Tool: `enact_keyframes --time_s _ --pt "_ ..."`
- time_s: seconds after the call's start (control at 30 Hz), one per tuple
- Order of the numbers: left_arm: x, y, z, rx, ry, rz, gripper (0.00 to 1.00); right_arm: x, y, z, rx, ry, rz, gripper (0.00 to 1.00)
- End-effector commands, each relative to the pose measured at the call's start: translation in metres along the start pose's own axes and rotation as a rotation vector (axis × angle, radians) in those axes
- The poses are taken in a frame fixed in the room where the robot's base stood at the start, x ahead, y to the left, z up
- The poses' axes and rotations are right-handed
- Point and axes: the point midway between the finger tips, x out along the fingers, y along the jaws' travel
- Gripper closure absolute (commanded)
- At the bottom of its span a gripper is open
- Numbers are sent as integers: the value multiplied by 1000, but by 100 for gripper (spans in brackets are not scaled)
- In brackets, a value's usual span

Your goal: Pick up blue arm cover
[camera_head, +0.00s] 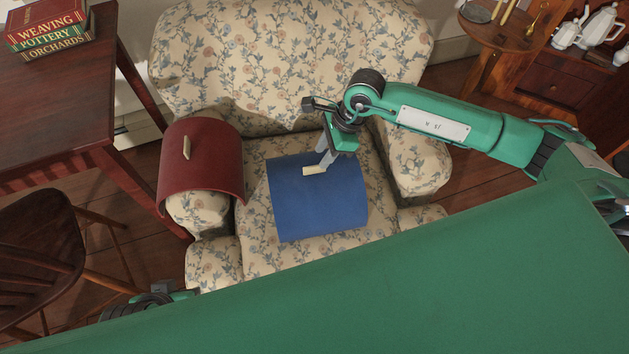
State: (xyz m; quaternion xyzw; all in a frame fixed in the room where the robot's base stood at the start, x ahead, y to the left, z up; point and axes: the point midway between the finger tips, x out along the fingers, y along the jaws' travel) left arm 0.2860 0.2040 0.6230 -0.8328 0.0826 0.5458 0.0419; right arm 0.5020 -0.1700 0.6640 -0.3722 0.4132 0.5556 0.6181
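The blue arm cover (325,206) is a curved blue sheet with a small pale tab (313,170) on top. It sits on or just above the seat of a floral armchair (270,250); I cannot tell which. My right gripper (324,163) reaches down to the tab, its fingertips at the tab's right end. The fingers are seen almost edge-on, so I cannot tell whether they are shut on it. Some dark and green parts of my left arm show at the lower left, but its fingers are not visible.
A red arm cover (210,165) with a pale tab lies over the armchair's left arm. A wooden table (60,110) with stacked books (48,28) and a chair (40,245) stand at left. A round side table (505,30) and a cabinet (555,85) are at upper right.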

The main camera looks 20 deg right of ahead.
Motion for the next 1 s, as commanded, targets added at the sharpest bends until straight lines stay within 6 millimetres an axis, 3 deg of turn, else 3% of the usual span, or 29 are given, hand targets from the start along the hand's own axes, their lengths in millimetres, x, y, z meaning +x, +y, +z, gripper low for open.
enact_keyframes --time_s 0.3,0.57,0.73,1.0 --pt "4 4 -4 4 31 10 68 44 1 0 0 -1 3 67" --pt "5 7 -6 9 39 17 68 48 0 0 0 -1 1 67" --pt "5 7 -5 8 35 16 68 48 0 0 0 -1 1 100" --pt "5 4 -4 6 32 11 68 48 0 0 0 -1 1 100"
